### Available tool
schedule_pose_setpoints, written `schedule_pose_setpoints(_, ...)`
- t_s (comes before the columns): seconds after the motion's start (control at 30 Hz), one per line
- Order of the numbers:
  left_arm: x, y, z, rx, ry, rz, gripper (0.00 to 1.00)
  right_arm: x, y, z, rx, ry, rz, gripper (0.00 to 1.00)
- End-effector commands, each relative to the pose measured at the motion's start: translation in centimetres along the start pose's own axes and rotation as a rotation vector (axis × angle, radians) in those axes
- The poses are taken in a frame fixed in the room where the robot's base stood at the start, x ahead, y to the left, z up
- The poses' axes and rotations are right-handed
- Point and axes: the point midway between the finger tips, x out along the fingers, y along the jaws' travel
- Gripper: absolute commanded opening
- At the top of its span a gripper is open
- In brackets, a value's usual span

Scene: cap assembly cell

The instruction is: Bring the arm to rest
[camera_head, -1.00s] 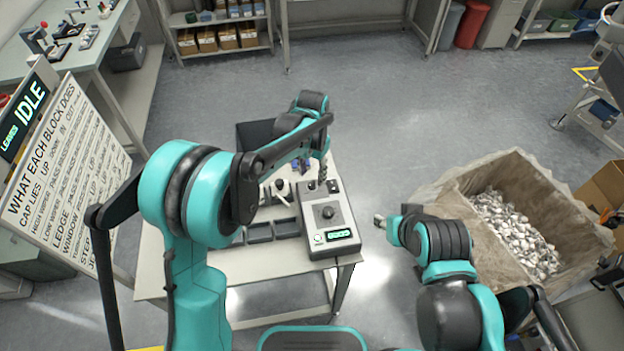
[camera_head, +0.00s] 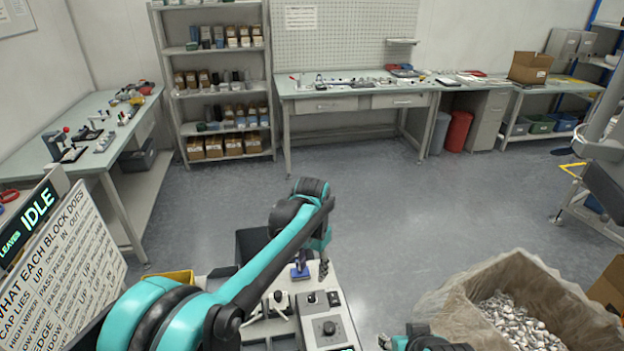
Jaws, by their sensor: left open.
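My left arm (camera_head: 255,275) comes in from the lower left, teal and black, and bends down over the small work table. Its gripper (camera_head: 323,270) hangs at the far right part of that table, open, partly hidden by the forearm and too small to show a held thing. A small blue part (camera_head: 300,271) stands just left of it. A grey control box (camera_head: 328,328) with a round knob is nearer to me. My right arm's gripper (camera_head: 385,342) only just shows at the bottom edge, beside the table; its jaws are unclear.
A large lined crate (camera_head: 462,287) of small pale pieces stands at the right. A sign board (camera_head: 75,255) and a lit IDLE display (camera_head: 38,208) stand at the left. Benches and shelves (camera_head: 215,90) line the back. The grey floor between is clear.

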Motion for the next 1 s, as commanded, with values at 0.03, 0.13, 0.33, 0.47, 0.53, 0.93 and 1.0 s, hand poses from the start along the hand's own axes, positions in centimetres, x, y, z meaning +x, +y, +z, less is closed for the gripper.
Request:
schedule_pose_setpoints(0.03, -0.1, -0.1, 0.1, -0.003, 0.002, -0.001, 0.45, 0.0, 0.0, 0.0, 0.0, 0.0, 0.0, 0.4)
schedule_pose_setpoints(0.13, -0.8, -0.4, 1.1, -0.023, 0.019, -0.006, 0.45, 0.0, 0.0, 0.0, 0.0, 0.0, 0.0, 0.4)
schedule_pose_setpoints(0.33, -3.8, -1.8, 5.9, -0.122, 0.116, -0.035, 0.45, 0.1, 0.0, 0.0, 0.0, 0.0, 0.0, 0.4)
schedule_pose_setpoints(0.47, -5.4, -2.5, 9.9, -0.202, 0.197, -0.06, 0.45, 0.1, 0.0, 0.1, 0.0, 0.0, 0.0, 0.4)
schedule_pose_setpoints(0.53, -5.9, -2.8, 12.1, -0.245, 0.239, -0.073, 0.45, 0.1, 0.0, 0.1, 0.0, 0.0, 0.0, 0.4)
schedule_pose_setpoints(0.93, -5.1, -2.7, 23.6, -0.479, 0.482, -0.15, 0.45, 0.2, 0.0, 0.1, 0.0, 0.0, 0.0, 0.4)
schedule_pose_setpoints(1.0, -4.5, -2.6, 25.1, -0.512, 0.519, -0.162, 0.45, 0.2, 0.0, 0.1, 0.0, 0.0, 0.0, 0.4)
